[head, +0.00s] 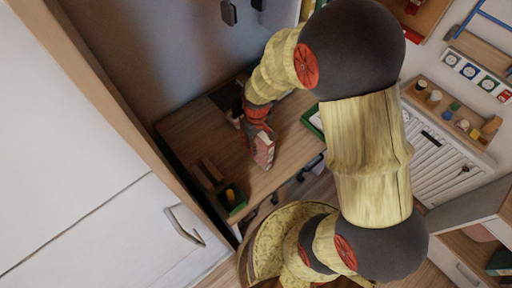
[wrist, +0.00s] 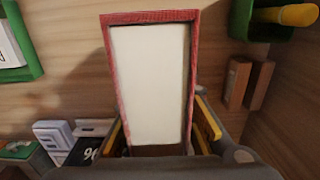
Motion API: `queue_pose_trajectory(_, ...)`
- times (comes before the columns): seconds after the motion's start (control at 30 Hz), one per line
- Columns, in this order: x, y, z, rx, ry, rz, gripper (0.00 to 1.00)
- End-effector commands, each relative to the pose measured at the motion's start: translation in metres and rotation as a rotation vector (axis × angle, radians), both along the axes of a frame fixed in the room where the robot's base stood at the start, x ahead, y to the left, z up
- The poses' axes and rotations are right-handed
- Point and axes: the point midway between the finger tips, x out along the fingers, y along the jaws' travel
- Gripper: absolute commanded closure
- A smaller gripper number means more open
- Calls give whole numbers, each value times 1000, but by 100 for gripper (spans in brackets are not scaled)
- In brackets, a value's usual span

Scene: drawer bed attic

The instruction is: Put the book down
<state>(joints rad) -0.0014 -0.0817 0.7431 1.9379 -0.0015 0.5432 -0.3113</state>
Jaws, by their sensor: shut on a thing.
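The book (head: 264,152) has a red cover and pale page edges. In the wrist view the book (wrist: 150,82) stands out from between my fingers, with its white page side facing the camera. My gripper (wrist: 160,135) is shut on it, with a yellow-edged finger at each side. In the head view my gripper (head: 257,130) is over the wooden desk (head: 215,135) with the book below it. I cannot tell whether the book touches the desk top.
A green container (head: 233,198) with a yellow thing in it and brown wooden blocks (head: 207,172) stand at the desk's near left. A green-framed item (head: 313,120) lies at the right edge. Bare desk lies between. A white cabinet (head: 80,200) is on the left.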

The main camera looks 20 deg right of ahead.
Motion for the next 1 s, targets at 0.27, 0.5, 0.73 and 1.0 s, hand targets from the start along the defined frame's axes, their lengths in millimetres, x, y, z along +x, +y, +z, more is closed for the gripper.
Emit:
queue_pose_trajectory(0.27,6,0,-29,0,0,0,100)
queue_pose_trajectory(0.5,6,0,-36,0,-3,0,100)
queue_pose_trajectory(0.73,6,0,-39,0,-2,0,100)
queue_pose_trajectory(1.0,5,0,-39,0,-1,0,62)
